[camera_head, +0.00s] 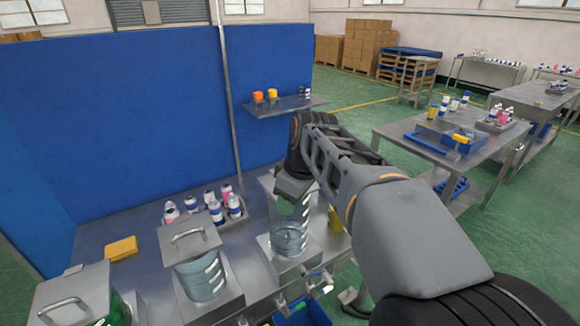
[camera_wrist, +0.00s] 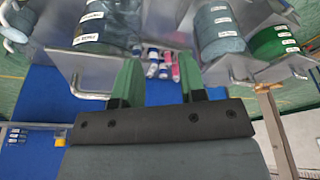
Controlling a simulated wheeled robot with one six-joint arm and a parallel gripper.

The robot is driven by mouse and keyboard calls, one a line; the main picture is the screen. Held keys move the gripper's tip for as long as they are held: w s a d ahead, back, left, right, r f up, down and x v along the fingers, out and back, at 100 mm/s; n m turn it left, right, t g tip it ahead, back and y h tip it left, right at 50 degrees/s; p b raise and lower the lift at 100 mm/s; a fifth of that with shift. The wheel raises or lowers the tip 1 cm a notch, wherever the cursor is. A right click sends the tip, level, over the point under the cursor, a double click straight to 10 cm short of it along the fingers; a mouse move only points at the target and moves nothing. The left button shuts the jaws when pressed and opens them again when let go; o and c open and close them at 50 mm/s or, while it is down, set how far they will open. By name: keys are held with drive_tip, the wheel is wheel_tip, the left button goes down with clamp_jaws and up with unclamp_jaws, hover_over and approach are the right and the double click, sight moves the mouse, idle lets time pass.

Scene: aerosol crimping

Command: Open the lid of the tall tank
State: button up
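The tall tank (camera_head: 290,238) is a clear cylinder with pale blue liquid, at the right of the row on the metal bench. My gripper and wrist cover its top in the head view. In the wrist view the tank (camera_wrist: 92,30) is at the upper left, with its flat metal lid (camera_wrist: 100,75) and bar handle (camera_wrist: 76,90). My gripper (camera_wrist: 158,70) is open, with two green fingers apart and nothing visible between them. The handle lies left of the fingers in that view. I cannot tell whether a finger touches the lid.
A tank with a handled lid (camera_head: 190,240) stands left of the tall tank, and a green tank (camera_head: 75,300) stands at the lower left. Several bottles (camera_head: 213,205) sit behind. A blue partition (camera_head: 120,120) backs the bench, with a small shelf (camera_head: 285,107).

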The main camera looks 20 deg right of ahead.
drive_tip(key=w+d+r+n+y+p, duration=0.25)
drive_tip(key=w+d+r+n, duration=0.35)
drive_tip(key=d+r+n, duration=0.6)
drive_tip(key=shift+n+g+y, duration=0.4)
drive_tip(key=shift+y, duration=0.05)
drive_tip(key=x, duration=0.8)
drive_tip(key=a+x, duration=0.1)
drive_tip(key=x, duration=0.3)
drive_tip(key=shift+w+a+b, duration=0.15)
drive_tip(key=shift+w+b, duration=0.1)
drive_tip(key=shift+b, duration=0.1)
drive_tip(key=shift+c, duration=0.3)
clamp_jaws()
